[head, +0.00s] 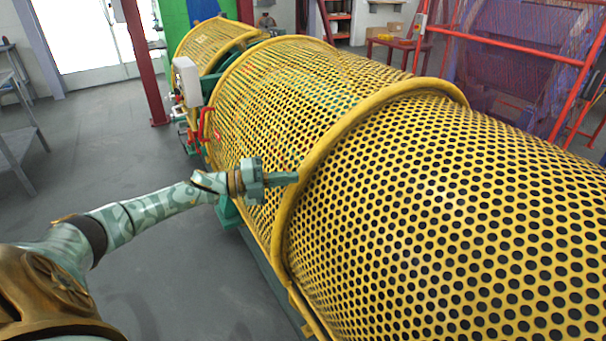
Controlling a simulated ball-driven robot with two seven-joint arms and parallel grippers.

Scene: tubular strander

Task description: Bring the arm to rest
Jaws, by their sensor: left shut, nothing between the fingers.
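My left arm comes in from the lower left and stretches out toward the yellow machine guard. My left gripper (283,178) is at its end, in front of the yellow perforated guard (430,200) of the strander, close to a raised yellow rib. The fingers are shut, point to the right and hold nothing. I cannot tell whether the fingertips touch the guard. My right gripper is not in view.
The long guard fills the right side. A grey box (187,82) and a red handle (205,124) are on its left side. A red post (143,65) stands behind, a grey rack (18,130) at far left. Grey floor (90,160) at left is clear.

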